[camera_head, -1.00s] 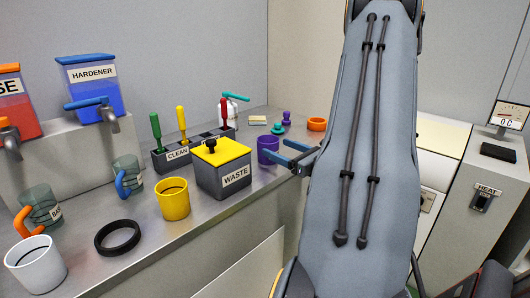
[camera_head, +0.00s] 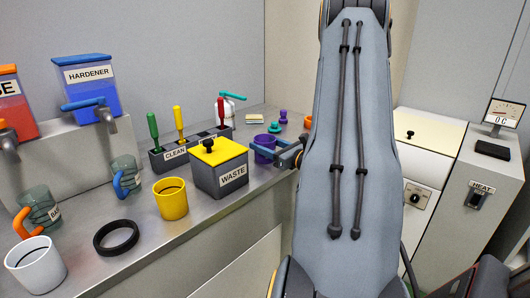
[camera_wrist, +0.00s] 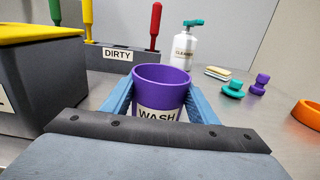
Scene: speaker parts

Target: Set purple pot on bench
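The purple pot (camera_head: 265,145), labelled WASH, stands upright on the grey metal bench (camera_head: 230,216), right of the waste box. In the wrist view the purple pot (camera_wrist: 161,92) is straight ahead, between the two blue fingers. My gripper (camera_head: 264,151) reaches in from the right, low over the bench, one finger on each side of the pot. In the wrist view my gripper (camera_wrist: 161,97) looks spread; whether the fingers touch the pot is not clear. The pot's lower part is hidden by the gripper body.
The waste box (camera_head: 220,168) is close on the left. Behind stand the tool holder (camera_wrist: 117,60), a cleaner bottle (camera_wrist: 183,48), a sponge (camera_wrist: 218,73), a teal piece (camera_wrist: 233,89) and a purple piece (camera_wrist: 259,84). An orange ring (camera_wrist: 308,114) lies right. A yellow cup (camera_head: 171,199) stands in front.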

